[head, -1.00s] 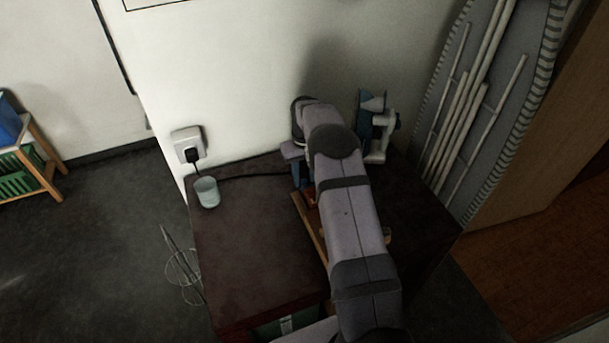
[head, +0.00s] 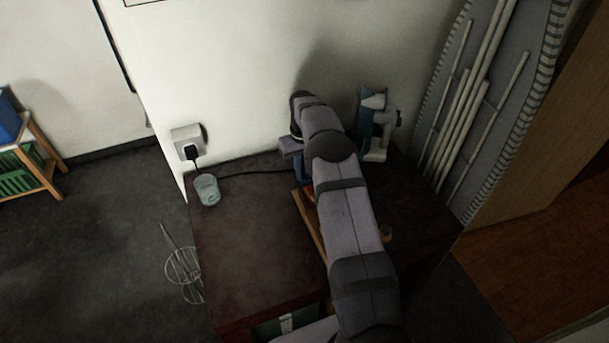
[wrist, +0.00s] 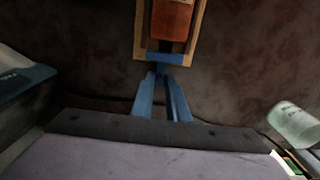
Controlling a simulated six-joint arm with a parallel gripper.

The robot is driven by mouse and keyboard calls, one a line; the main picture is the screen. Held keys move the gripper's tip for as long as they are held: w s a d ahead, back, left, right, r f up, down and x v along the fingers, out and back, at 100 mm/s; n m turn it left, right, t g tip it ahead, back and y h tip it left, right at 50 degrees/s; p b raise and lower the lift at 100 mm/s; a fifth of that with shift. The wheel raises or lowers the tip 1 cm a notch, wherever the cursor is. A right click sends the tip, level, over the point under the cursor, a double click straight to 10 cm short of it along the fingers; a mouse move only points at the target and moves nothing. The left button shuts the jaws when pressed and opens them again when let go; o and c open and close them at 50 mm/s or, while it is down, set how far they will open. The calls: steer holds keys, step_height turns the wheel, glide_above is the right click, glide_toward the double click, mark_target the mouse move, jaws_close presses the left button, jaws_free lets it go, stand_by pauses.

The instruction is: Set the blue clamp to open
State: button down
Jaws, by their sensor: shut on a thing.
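The blue clamp shows in the wrist view as a blue bar (wrist: 165,58) across the near end of a wooden frame (wrist: 140,30). An orange-red block (wrist: 172,18) sits inside that frame. My gripper (wrist: 162,76) has two blue fingers that come together at the blue bar. It is shut on the clamp, though the contact itself is small and dark. In the head view, my arm covers most of the frame and the clamp. Only a strip of wood (head: 308,222) and a little orange show beside the arm.
A blue and white appliance (head: 375,125) stands right of my arm by the wall. The tabletop's left front is clear.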

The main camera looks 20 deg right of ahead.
steer(key=shift+w, duration=0.55)
steer(key=shift+w+r+b, duration=0.15)
steer(key=shift+b, duration=0.15)
steer(key=shift+w, duration=0.1)
steer(key=c, duration=1.7)
jaws_free()
steer(key=shift+r+b, duration=0.5)
steer(key=shift+r, duration=3.15)
